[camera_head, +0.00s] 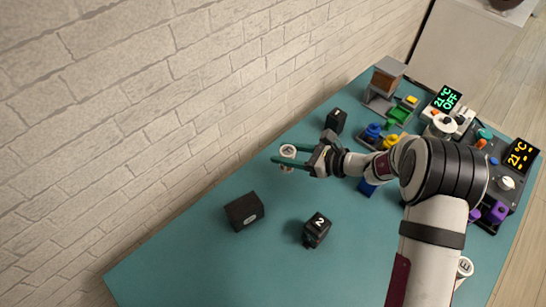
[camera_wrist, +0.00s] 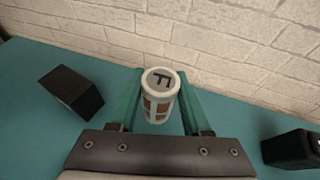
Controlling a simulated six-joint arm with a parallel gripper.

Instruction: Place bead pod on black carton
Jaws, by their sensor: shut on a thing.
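My gripper (camera_head: 278,154) is shut on the bead pod (camera_head: 288,151), a small white cylinder with a dark mark on its lid. In the wrist view the pod (camera_wrist: 160,97) stands upright between the two green fingers, with brownish contents showing through its side windows. The black carton (camera_head: 244,211) appears to be the plain black box with a pale oval mark, on the table to the lower left of my gripper. It also shows in the wrist view at the left (camera_wrist: 72,92), apart from the pod. Its top looks bare.
A black block marked 2 (camera_head: 316,230) and another black block (camera_head: 335,120) stand on the teal table (camera_head: 200,262). A second white pod (camera_head: 464,268) is partly hidden beside my arm. Devices and coloured parts crowd the right. A brick wall (camera_head: 130,110) borders the table.

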